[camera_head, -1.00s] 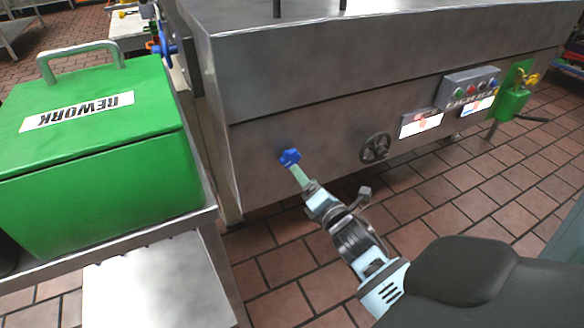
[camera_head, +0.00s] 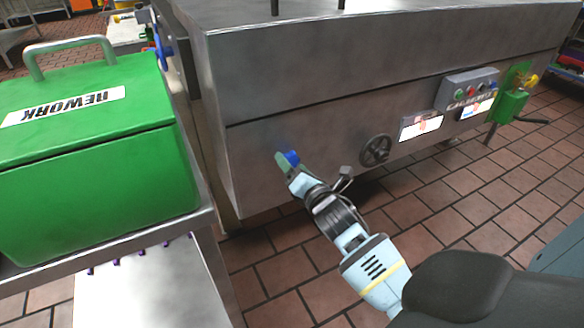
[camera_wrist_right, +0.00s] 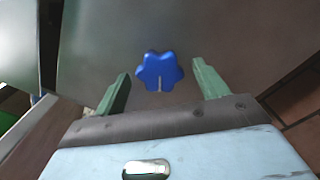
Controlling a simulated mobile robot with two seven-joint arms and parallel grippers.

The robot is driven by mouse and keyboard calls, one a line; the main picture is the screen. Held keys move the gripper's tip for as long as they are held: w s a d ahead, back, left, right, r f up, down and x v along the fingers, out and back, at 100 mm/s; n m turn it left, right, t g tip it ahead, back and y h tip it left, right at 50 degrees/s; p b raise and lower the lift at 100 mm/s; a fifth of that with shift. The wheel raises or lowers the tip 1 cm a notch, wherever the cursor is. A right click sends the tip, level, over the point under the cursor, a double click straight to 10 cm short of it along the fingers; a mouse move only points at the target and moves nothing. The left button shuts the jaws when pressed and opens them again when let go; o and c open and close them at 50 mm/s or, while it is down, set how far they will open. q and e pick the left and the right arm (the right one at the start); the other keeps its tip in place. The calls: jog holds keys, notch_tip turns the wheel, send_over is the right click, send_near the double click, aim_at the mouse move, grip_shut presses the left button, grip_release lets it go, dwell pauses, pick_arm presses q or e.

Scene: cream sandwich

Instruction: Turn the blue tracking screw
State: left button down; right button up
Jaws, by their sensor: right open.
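The blue tracking screw (camera_head: 291,158) is a small lobed knob on the front panel of the steel machine (camera_head: 330,140). It also shows in the right wrist view (camera_wrist_right: 160,72), centred ahead of the gripper. My right gripper (camera_head: 285,163) is at the knob, and one green finger shows to the knob's left in the head view. In the right wrist view the gripper (camera_wrist_right: 160,88) is open, with one finger on each side of the knob and a gap on both sides. The far finger is mostly hidden in the head view. My left gripper is not in view.
A black handwheel (camera_head: 376,150) sits on the panel to the right, with a button box (camera_head: 467,88) further right. A green REWORK bin (camera_head: 95,190) stands on a steel table at the left. Tiled floor is open below the machine.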

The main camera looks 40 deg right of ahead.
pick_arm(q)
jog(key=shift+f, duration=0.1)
pick_arm(e)
jog(key=shift+w+d, duration=0.1)
jog(key=shift+w, duration=0.25)
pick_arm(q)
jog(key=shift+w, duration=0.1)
pick_arm(e)
jog(key=shift+c, duration=0.3)
jog(key=c, duration=0.9)
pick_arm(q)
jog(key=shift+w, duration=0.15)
